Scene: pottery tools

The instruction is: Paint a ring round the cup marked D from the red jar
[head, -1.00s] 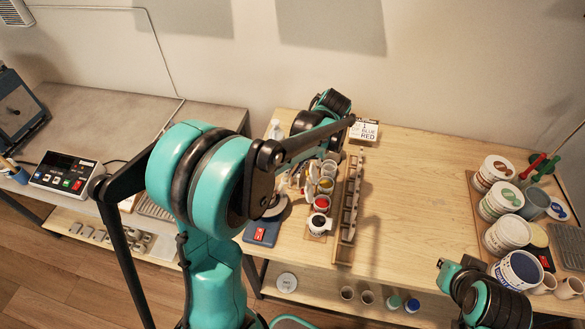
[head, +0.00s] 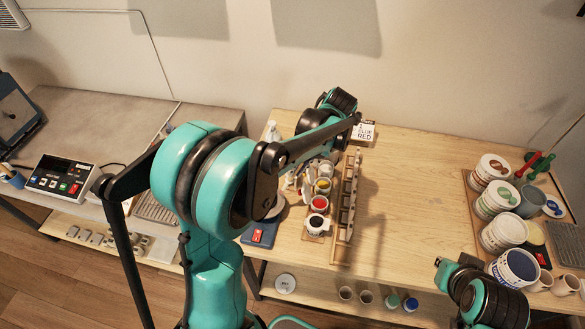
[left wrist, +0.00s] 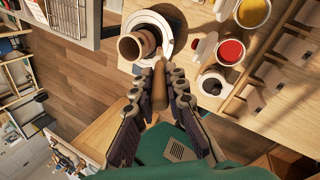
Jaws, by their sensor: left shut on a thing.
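My left gripper (left wrist: 158,90) is shut on a brown wooden handle, likely a brush (left wrist: 160,82). The handle's far end lies close to a brown cup (left wrist: 130,46) on a white round wheel (left wrist: 165,24); I cannot tell whether they touch. No letter is readable on the cup. In the head view my arm hides the cup. The red jar (head: 319,203) stands open between a yellow jar (head: 322,185) and a dark jar (head: 316,222); it also shows in the left wrist view (left wrist: 230,51), right of the gripper. My right gripper is not visible, only its arm at lower right.
A slotted wooden rack (head: 348,198) runs along the right of the jars. A blue box with a red switch (head: 260,234) sits at the table's front edge. A small sign (head: 364,132) stands behind. Large tubs (head: 497,201) fill the right end; the table's middle is clear.

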